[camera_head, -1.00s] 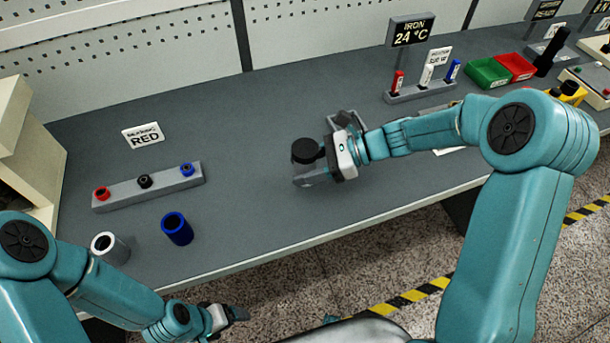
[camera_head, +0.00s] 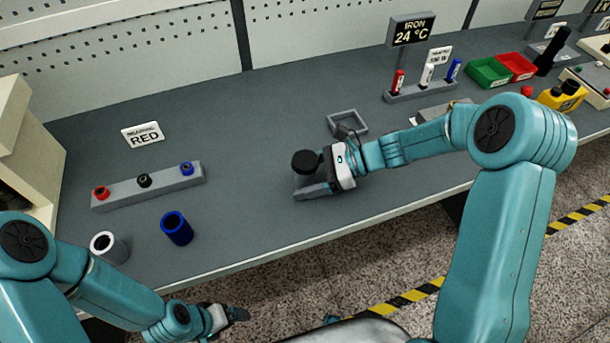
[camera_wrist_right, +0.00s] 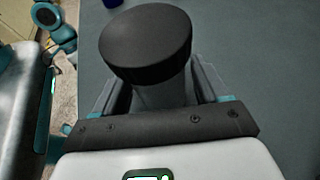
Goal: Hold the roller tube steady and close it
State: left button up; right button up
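A grey tube with a wide black cap (camera_head: 305,161) on top stands upright at my right gripper (camera_head: 313,186), near the middle of the bench. In the right wrist view the black cap (camera_wrist_right: 146,45) hides most of the grey tube (camera_wrist_right: 162,95), which sits between the two fingers. My right gripper appears shut on the tube. Whether its base touches the bench is hidden. My left gripper (camera_head: 238,314) hangs low in front of the bench, away from the tube; its fingers are too small to read.
A white tube (camera_head: 109,248) and a blue tube (camera_head: 177,229) stand open at the left. Behind them a grey rack (camera_head: 162,187) holds red, black and blue caps. A square grey frame (camera_head: 360,116) lies behind my right gripper.

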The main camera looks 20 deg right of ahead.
jog(key=shift+r, duration=0.25)
jog(key=v, duration=1.2)
jog(key=shift+f, duration=0.15)
